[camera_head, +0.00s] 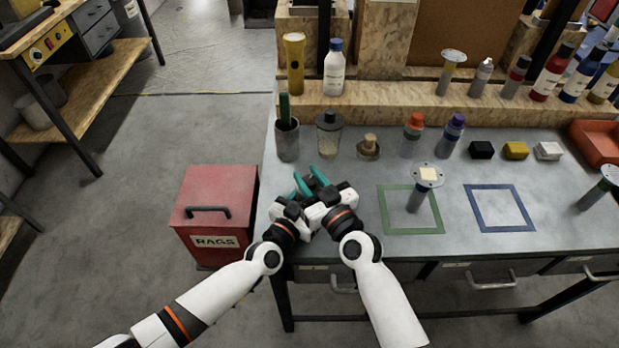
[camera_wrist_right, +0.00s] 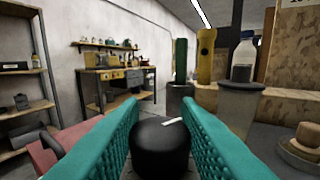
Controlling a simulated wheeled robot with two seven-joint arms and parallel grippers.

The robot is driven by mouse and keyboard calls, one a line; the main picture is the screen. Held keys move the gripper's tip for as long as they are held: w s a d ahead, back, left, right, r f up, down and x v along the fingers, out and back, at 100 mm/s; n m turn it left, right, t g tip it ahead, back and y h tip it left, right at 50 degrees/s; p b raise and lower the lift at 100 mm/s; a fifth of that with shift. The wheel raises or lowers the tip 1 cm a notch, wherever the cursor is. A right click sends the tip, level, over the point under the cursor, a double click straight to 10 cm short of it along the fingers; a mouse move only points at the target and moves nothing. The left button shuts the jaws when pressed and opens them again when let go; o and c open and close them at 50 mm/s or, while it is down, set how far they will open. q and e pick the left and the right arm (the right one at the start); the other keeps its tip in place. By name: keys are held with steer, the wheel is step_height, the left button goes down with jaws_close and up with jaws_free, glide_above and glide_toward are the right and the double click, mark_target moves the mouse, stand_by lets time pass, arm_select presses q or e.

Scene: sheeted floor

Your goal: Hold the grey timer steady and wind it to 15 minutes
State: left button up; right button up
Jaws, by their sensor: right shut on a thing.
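In the right wrist view a black round knob (camera_wrist_right: 162,148) with a white mark on top sits between my teal fingers. My right gripper (camera_wrist_right: 162,140) is shut on this knob, one finger on each side. In the head view my right gripper (camera_head: 309,181) is at the left end of the bench, its teal fingers pointing away from me. My left gripper (camera_head: 289,209) is close beside it, low at the bench's near left edge. Its fingers are too hidden to tell how they stand. The grey timer body is hidden by the two grippers.
Behind the grippers stand a grey cup (camera_head: 288,143), a lidded jar (camera_head: 328,140) and a small brass-coloured piece (camera_head: 369,147). A red RAGS box (camera_head: 214,199) stands left of the bench. A flanged metal part (camera_head: 418,194) stands in the green square (camera_head: 384,205); the blue square (camera_head: 471,207) is empty.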

steer(key=shift+m+h, duration=0.3)
steer(key=shift+h, duration=0.1)
steer(key=o, duration=1)
steer(key=shift+c, duration=0.2)
steer(key=v, duration=1.2)
steer(key=shift+f, duration=0.2)
